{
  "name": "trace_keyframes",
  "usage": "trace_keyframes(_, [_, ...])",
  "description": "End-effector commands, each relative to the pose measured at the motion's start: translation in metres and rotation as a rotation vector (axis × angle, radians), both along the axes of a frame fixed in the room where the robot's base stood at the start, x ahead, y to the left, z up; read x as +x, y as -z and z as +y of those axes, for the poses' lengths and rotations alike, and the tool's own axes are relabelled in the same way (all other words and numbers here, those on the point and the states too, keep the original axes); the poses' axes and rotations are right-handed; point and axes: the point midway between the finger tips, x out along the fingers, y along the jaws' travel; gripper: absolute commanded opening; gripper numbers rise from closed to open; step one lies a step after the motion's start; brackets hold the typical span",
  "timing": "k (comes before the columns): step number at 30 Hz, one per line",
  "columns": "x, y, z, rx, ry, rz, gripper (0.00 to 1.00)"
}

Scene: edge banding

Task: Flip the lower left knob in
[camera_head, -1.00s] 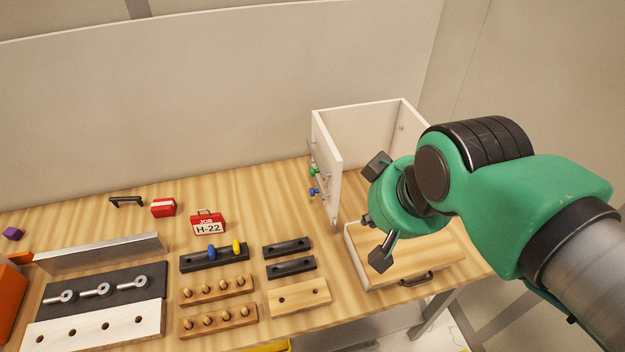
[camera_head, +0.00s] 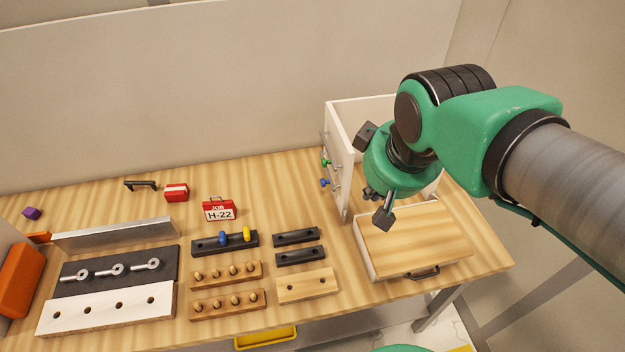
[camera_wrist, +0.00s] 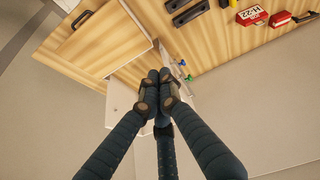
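The white cabinet (camera_head: 341,190) stands at the back right of the bench. Its left-facing panel carries a green knob (camera_head: 325,162) and, below it, a blue knob (camera_head: 325,182), both sticking out; small metal parts show to their right. In the wrist view the green knob (camera_wrist: 188,77) and blue knob (camera_wrist: 182,62) lie just right of the fingertips. My gripper (camera_wrist: 158,79) has its dark fingers drawn together at the tips, with nothing visible between them. It appears close to the panel edge, but contact cannot be told. In the head view the wrist hides most of the fingers.
A wooden-topped drawer (camera_head: 415,240) with a dark handle sits in front of the cabinet. Dark and wooden blocks with pegs or holes (camera_head: 228,305) cover the bench's front middle. A red H-22 box (camera_head: 218,209) stands behind them.

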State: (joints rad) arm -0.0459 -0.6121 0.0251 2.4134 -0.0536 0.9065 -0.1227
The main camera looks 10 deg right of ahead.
Motion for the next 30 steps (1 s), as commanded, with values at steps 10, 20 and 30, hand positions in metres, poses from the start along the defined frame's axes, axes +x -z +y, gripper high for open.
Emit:
trace_keyframes(10, [0.052, -0.001, 0.009, -0.112, -0.194, 0.097, 0.0])
trace_keyframes(20, [0.102, 0.009, 0.023, -0.212, -0.387, 0.185, 0.0])
trace_keyframes(30, [0.152, 0.029, 0.041, -0.309, -0.592, 0.277, 0.0])
